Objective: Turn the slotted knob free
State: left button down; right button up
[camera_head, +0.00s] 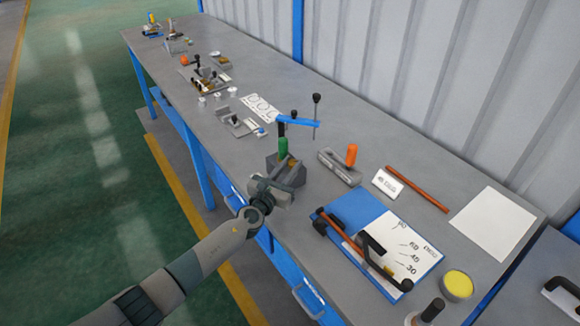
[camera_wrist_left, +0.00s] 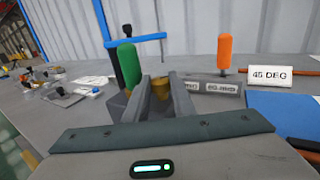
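A grey block fixture (camera_head: 290,172) stands near the table's front edge. It carries a green handle (camera_head: 283,147), which also shows in the left wrist view (camera_wrist_left: 128,65). A brass-coloured round knob (camera_wrist_left: 160,88) shows in the left wrist view beside the green handle; its slot cannot be made out. My left gripper (camera_head: 277,183) is at the front of the fixture. In the left wrist view its two fingers (camera_wrist_left: 160,92) stand apart, with the brass knob seen between them; I see no clear contact. My right gripper is not in view.
A blue lever arm (camera_head: 298,122) rises behind the fixture. An orange-handled block (camera_head: 340,168) and a white label card (camera_head: 388,184) stand to the right. A blue-and-white board (camera_head: 425,262) with an orange-and-black tool lies near the front right. Smaller fixtures stand farther left.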

pick_arm(q)
jog(key=c, duration=2.5)
grip_release()
jog(key=shift+c, duration=0.2)
jog(key=shift+s+d+r+n+t+y+p, duration=0.1)
jog(key=shift+d+n+t+y+p, duration=0.1)
jog(key=shift+n+y+p, duration=0.3)
jog(key=shift+d+n+t+y+p, duration=0.1)
jog(key=shift+n+t+y+p, duration=0.15)
jog(key=shift+y+p, duration=0.3)
jog(key=shift+n+y, duration=0.35)
jog(key=shift+d+n+t+y, duration=0.15)
jog(key=shift+n+t+y, duration=0.2)
jog(key=shift+n+y, duration=0.6)
jog(key=y, duration=0.1)
jog(key=n+y, duration=0.1)
jog(key=n+y+b, duration=0.1)
jog(key=y, duration=0.1)
jog(key=shift+d+f, duration=0.2)
jog(key=shift+f, duration=0.1)
jog(key=shift+r+n+y+b, duration=0.15)
jog(key=shift+n+y+b, duration=0.9)
jog(key=shift+y, duration=0.7)
jog(key=o, duration=0.8)
jog(key=shift+r, duration=0.1)
